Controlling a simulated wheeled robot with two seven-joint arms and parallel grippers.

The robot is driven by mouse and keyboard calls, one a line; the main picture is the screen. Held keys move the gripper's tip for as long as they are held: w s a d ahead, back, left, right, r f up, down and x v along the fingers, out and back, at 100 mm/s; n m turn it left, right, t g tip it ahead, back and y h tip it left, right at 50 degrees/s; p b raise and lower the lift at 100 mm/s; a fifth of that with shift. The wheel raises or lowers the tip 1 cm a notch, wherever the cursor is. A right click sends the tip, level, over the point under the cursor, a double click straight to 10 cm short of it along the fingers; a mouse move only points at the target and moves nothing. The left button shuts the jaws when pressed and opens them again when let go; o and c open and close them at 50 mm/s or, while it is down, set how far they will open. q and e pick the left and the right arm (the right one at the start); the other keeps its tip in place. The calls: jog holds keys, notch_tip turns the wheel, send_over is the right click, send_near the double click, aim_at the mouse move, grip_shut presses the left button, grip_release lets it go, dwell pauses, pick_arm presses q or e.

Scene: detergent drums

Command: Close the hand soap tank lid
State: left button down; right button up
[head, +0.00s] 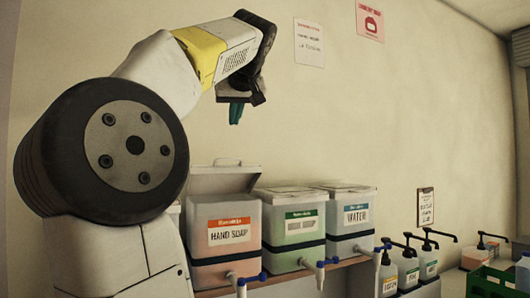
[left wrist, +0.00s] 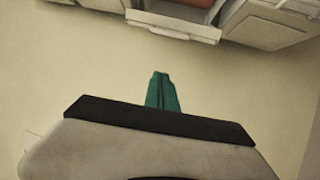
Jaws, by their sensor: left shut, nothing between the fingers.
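The hand soap tank (head: 224,262) is a translucent box with an orange label, at the left end of a row of three tanks. Its white lid (head: 222,180) stands raised at the back. The lid also shows at the top of the left wrist view (left wrist: 172,25), beside the tank's opening with orange inside (left wrist: 188,3). My left gripper (head: 236,113) has green fingers, points down, and is high above the tank, apart from the lid. Its fingers (left wrist: 161,76) are shut together with nothing between them. My right gripper is in neither view.
The green-label tank (head: 294,256) and the water tank (head: 351,241) stand to the right with lids down. Blue-handled taps (head: 240,283) stick out in front. Pump bottles (head: 388,272) and a green crate (head: 488,283) are farther right. The wall is close behind the tanks.

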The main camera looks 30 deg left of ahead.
pick_arm(q)
jog(key=shift+n+g+y, duration=0.6)
jog(key=shift+n+g, duration=0.1)
jog(key=shift+g, duration=0.1)
jog(key=w+a+f, duration=0.1)
jog(key=w+f, duration=0.1)
jog(key=w+a+f, duration=0.2)
jog(key=f, duration=0.1)
jog(key=w+a+f, duration=0.2)
jog(key=f, duration=0.1)
jog(key=shift+w+a, duration=0.25)
jog(key=shift+w, duration=0.1)
jog(key=shift+s+d+f, duration=0.25)
jog(key=shift+d+f, duration=0.1)
jog(key=shift+f, duration=0.05)
